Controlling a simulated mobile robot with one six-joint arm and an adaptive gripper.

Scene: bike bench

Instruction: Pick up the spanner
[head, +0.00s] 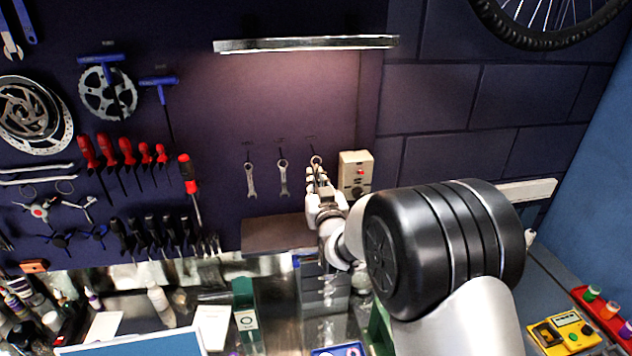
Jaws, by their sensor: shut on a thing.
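Several tools hang on the dark wall panel, among them a row of three spanners. The left spanner (251,180) and the middle spanner (283,178) hang free, upright. The right spanner (316,160) shows only its ring end at the top, just under its label. My gripper (318,178) is in front of its shaft and shut on it. The fingers hide the rest of this spanner. It appears to be still at its hanging place; whether it is off its hook I cannot tell.
A beige box with a red button (355,172) is on the wall close right of my gripper. A brown ledge (277,235) lies below the spanners. A lamp bar (306,44) is above. Red screwdrivers (125,152) hang left. The bench below is cluttered.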

